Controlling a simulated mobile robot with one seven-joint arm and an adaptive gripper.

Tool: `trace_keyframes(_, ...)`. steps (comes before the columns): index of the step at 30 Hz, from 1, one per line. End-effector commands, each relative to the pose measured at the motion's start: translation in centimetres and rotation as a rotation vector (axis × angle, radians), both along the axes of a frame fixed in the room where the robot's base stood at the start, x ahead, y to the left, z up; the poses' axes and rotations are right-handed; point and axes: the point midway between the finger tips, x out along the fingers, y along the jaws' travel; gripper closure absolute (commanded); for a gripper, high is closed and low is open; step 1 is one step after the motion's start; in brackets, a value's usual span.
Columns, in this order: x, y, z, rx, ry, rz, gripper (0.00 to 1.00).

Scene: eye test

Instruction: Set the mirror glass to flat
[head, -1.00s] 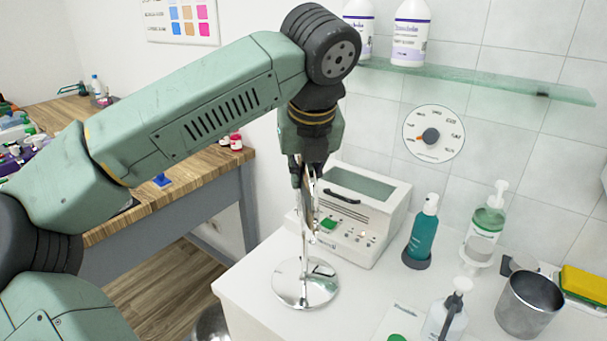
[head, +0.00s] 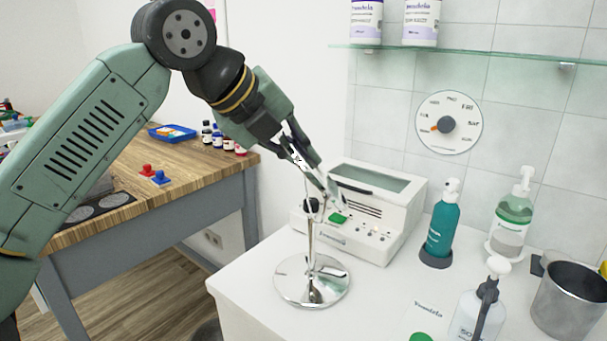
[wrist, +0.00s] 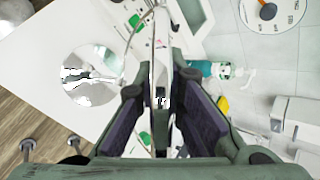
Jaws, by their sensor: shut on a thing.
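The mirror glass (head: 306,167) is a thin disc in a shiny frame on a chrome stand with a round base (head: 293,286). It is seen nearly edge-on and slanted, its upper end toward the upper left and its lower end toward the lower right. The slim stem (head: 311,240) stands upright on the white counter. My gripper (head: 298,150) points down to the right and is shut on the upper part of the mirror glass. In the wrist view the mirror glass (wrist: 161,50) runs as a narrow strip between my fingers, with the base (wrist: 88,90) to the left.
A white device (head: 375,215) with a dark handle stands close behind the mirror. A teal bottle (head: 442,230), a green soap bottle (head: 511,228) and a metal cup (head: 566,295) stand to the right. A glass shelf (head: 480,52) and a round dial (head: 460,112) are on the wall.

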Motion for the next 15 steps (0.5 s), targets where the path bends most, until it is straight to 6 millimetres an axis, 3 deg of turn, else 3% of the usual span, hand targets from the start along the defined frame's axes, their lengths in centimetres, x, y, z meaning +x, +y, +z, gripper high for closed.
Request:
trace_keyframes(1, 0.0, 0.2, -1.0, -0.050, -0.007, 0.002, 1.00)
trace_keyframes(15, -0.2, 0.9, -2.1, -0.482, -0.096, 0.001, 1.00)
